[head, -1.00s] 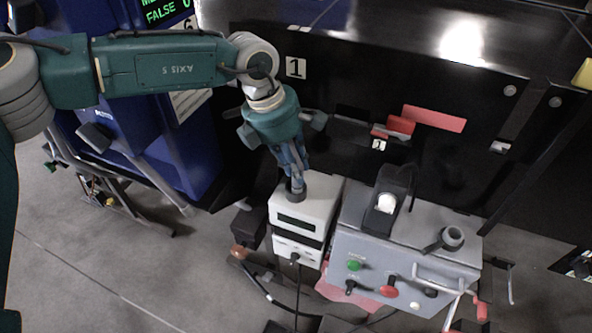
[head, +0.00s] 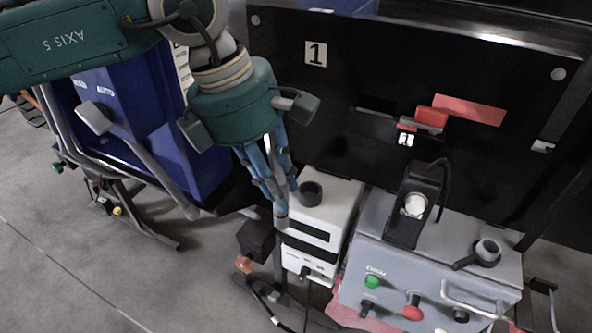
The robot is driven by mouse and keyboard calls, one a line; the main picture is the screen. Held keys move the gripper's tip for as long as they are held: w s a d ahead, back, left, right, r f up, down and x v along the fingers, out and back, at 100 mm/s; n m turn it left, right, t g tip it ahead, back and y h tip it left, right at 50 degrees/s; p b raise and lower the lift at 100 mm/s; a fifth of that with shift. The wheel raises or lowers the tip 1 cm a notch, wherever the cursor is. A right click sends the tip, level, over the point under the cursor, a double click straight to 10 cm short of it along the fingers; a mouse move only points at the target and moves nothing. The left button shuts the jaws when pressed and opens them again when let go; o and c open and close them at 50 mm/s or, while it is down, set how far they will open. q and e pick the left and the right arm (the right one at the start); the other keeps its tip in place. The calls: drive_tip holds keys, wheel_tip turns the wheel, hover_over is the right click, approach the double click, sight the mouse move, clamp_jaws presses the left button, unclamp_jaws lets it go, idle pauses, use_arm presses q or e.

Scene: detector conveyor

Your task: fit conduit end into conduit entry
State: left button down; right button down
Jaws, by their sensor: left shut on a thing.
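My left gripper (head: 279,200) reaches down from the upper left to the left front edge of the white box (head: 342,200). Its blue fingers are shut on a small grey piece, which I take to be the conduit end (head: 281,222); it shows only in part at the fingertips. A dark round collar (head: 311,193), which looks like the conduit entry, stands on top of the white box. The gripper is left of the collar, and the held piece looks apart from it. I cannot tell its height above the box. My right gripper is not in view.
A dark block (head: 256,239) sits left of the white box. A black panel (head: 400,80) rises behind. Cables hang in front.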

use_arm(q)
drive_tip(key=s+a+b, duration=0.1)
drive_tip(key=s+a, duration=0.1)
drive_tip(key=s, duration=0.4)
drive_tip(key=shift+a+b, duration=0.25)
drive_tip(key=shift+b, duration=0.1)
